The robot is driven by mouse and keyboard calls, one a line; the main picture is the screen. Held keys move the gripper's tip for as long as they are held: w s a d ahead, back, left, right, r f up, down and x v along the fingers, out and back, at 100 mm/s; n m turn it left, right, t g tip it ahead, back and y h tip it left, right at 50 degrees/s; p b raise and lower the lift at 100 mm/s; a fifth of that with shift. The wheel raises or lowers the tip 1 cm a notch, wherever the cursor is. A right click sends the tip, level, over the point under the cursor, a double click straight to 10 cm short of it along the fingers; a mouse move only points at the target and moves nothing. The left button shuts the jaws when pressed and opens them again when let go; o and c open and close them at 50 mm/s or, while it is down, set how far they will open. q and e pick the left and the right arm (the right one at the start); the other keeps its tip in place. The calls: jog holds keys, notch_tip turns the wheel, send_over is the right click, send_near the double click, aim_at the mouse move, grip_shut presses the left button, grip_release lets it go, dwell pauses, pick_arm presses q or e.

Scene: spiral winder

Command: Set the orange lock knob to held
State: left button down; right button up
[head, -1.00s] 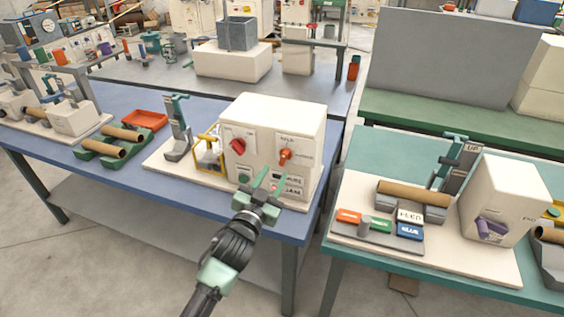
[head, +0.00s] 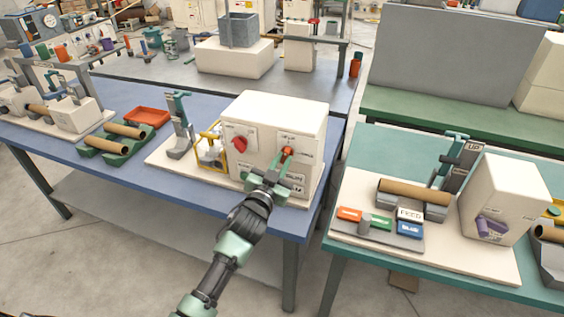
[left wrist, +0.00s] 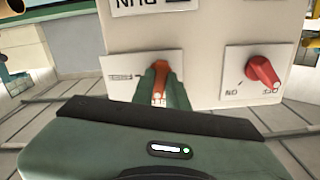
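The orange lock knob (head: 287,152) is on the right part of the front face of the cream machine box (head: 285,115). My left gripper (head: 280,162) is at that face, its green fingers on either side of the knob. In the left wrist view, which looks upside down, a bit of the orange knob (left wrist: 158,97) shows between the close-set fingers (left wrist: 162,88), which look shut on it. The fingers hide most of the knob, so its pointing direction cannot be read. A label plate (left wrist: 120,78) shows partly beside it. My right gripper is not in view.
A red knob (head: 240,143) with on and off marks is left of the orange one. A yellow-framed part (head: 211,148) and a lever stand (head: 180,130) are further left. The teal table (head: 350,160) stands to the right across a gap.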

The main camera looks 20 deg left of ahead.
pick_arm(q)
jog(key=n, duration=0.3)
jog(key=shift+p, duration=0.3)
jog(key=c, duration=1.4)
grip_release()
jog(key=shift+s, duration=0.1)
jog(key=shift+s+f, duration=0.1)
jog(key=shift+s, duration=0.2)
jog(key=s+b, duration=0.1)
jog(key=s, duration=0.6)
jog(key=shift+a, duration=0.1)
